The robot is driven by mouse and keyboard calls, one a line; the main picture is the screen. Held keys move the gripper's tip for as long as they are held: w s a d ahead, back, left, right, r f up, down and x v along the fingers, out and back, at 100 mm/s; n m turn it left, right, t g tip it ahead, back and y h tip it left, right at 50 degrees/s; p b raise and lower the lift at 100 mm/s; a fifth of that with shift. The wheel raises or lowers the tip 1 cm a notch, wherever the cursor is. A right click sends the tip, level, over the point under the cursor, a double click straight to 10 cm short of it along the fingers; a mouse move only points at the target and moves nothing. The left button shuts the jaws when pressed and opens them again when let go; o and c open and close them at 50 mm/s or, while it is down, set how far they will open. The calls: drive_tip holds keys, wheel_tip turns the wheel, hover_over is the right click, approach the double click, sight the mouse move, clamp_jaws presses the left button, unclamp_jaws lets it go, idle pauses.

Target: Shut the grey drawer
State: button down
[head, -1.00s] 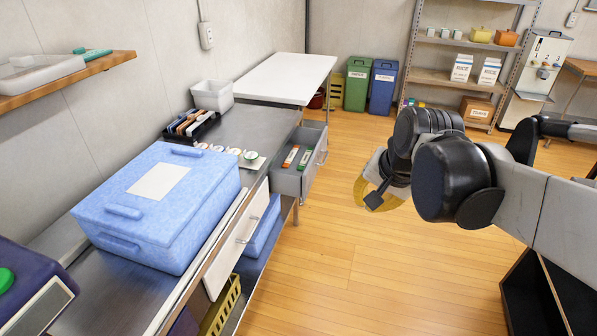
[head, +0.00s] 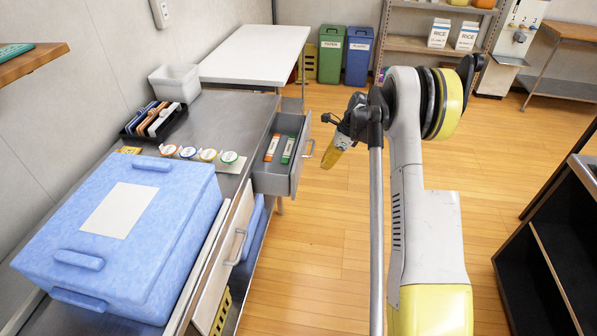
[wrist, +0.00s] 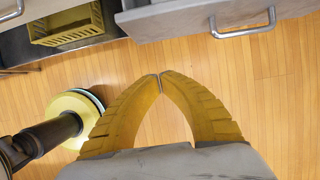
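The grey drawer (head: 268,184) stands pulled out from the steel counter, with an orange-and-white item (head: 272,148) and a green item (head: 288,150) lying inside. Its metal handle (head: 309,149) is on its right-hand front. My gripper (head: 328,165) is to the right of the drawer front, apart from it, over the floor. In the wrist view the drawer (wrist: 185,22) and its handle (wrist: 243,32) cross the top, beyond the fingertips. My gripper's yellow fingers (wrist: 158,77) meet at their tips, with nothing seen between them.
A blue box (head: 165,225) sits on the counter, with several round-lidded cups (head: 207,155), a dark rack and a white bin (head: 175,82) behind. A pale-fronted drawer (head: 235,235) is nearer me. A dark shelf unit (head: 545,235) stands at right. The floor between is open.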

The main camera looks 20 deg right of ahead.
sight(265, 175)
drive_tip(key=w+a+f+b, duration=0.4)
drive_tip(key=a+f+b, duration=0.1)
drive_tip(key=f, duration=0.4)
drive_tip(key=shift+a+b, duration=0.35)
drive_tip(key=shift+a, duration=0.35)
drive_tip(key=w+a, duration=0.2)
drive_tip(key=a, duration=0.2)
drive_tip(key=w+a, duration=0.3)
drive_tip(key=a, duration=0.1)
drive_tip(key=w+a, duration=0.3)
drive_tip(key=a, duration=0.1)
drive_tip(key=shift+w+a+p, duration=0.2)
drive_tip(key=shift+w+p, duration=0.05)
drive_tip(key=shift+p, duration=0.1)
drive_tip(key=shift+d, duration=0.1)
